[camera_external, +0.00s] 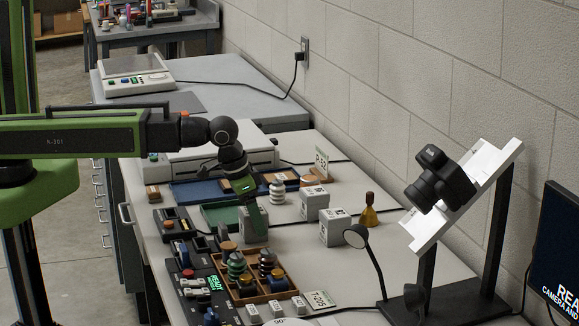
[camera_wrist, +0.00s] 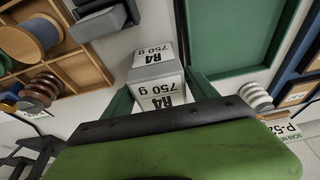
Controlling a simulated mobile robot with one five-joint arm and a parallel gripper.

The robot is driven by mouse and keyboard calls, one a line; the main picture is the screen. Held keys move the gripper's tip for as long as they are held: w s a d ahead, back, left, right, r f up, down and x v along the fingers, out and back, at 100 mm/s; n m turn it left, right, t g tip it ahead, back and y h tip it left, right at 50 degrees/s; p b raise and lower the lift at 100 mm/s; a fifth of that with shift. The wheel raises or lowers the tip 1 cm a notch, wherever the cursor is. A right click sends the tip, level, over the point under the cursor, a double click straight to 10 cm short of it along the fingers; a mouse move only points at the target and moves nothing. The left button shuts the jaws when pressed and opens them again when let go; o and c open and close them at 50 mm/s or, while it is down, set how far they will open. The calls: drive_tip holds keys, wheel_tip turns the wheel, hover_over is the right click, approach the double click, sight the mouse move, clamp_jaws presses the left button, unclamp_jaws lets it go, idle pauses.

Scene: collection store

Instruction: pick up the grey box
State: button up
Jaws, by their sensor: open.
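A grey box (camera_wrist: 157,72) with white labels reading "R4 750 g" shows in the wrist view, between the two green fingers of my gripper (camera_wrist: 160,94). The fingers stand one on each side of it, and the jaws are open. In the external view my gripper (camera_external: 251,206) points down at a grey box (camera_external: 254,232) on the bench, and a finger hides part of that box. I cannot tell whether the fingers touch it. Two similar grey boxes, one farther back (camera_external: 314,204) and one nearer (camera_external: 336,229), stand to its right.
A wooden compartment tray (camera_external: 262,291) with spools stands in front. A green tray (camera_external: 216,215) lies just left of my gripper.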

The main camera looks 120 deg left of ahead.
drive_tip(key=shift+b+x, duration=0.3)
drive_tip(key=shift+x, duration=0.75)
drive_tip(key=shift+r, duration=0.2)
drive_tip(key=shift+c, duration=0.2)
clamp_jaws()
